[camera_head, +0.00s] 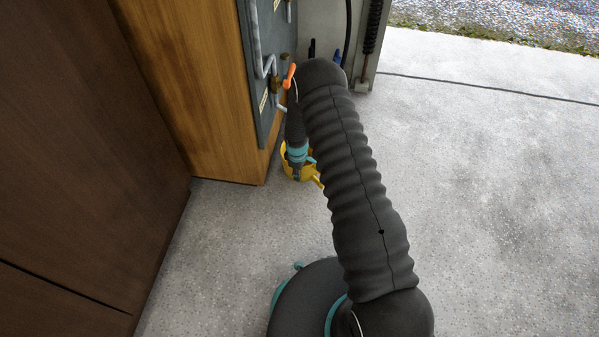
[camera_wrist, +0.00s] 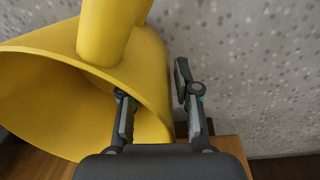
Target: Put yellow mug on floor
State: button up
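The yellow mug (camera_head: 288,170) shows in the head view beside the bottom corner of the wooden cabinet, partly hidden by my gripper (camera_head: 298,165). I cannot tell whether it touches the floor (camera_head: 450,210). In the wrist view the mug (camera_wrist: 60,75) fills the left side, its mouth towards the camera and its handle at the top. My gripper (camera_wrist: 155,95) has one finger inside the mouth and the other outside the wall. The fingers stand apart, with a visible gap between the outer finger and the mug, so the gripper looks open.
The wooden cabinet (camera_head: 190,80) stands close on the left, with a dark brown panel (camera_head: 70,150) in front of it. A grey board with pipes (camera_head: 262,70) is behind the gripper. Concrete floor on the right is clear, with gravel (camera_head: 500,20) beyond.

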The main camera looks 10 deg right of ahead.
jog(key=s+d+r+m+t, duration=0.1)
jog(key=s+r+m, duration=0.15)
jog(key=r, duration=1.15)
jog(key=s+d+r+m+p, duration=0.1)
jog(key=s+r, duration=0.3)
jog(key=r, duration=1.1)
jog(key=s+d+r+m+t, duration=0.1)
jog(key=s+r+m, duration=0.15)
jog(key=r, duration=1.15)
jog(key=s+r+m+t, duration=0.1)
jog(key=s+r, duration=0.3)
jog(key=s, duration=0.5)
jog(key=s+d+r+m+t, duration=0.1)
jog(key=s+r, duration=0.3)
jog(key=s, duration=0.5)
jog(key=s+d+r+m, duration=0.1)
jog(key=s+r+m, duration=0.2)
jog(key=s, duration=0.6)
notch_tip(320, 180, up, 2)
jog(key=shift+s+r+t+y, duration=0.1)
jog(key=shift+s+t+y, duration=0.1)
jog(key=shift+t+y, duration=0.15)
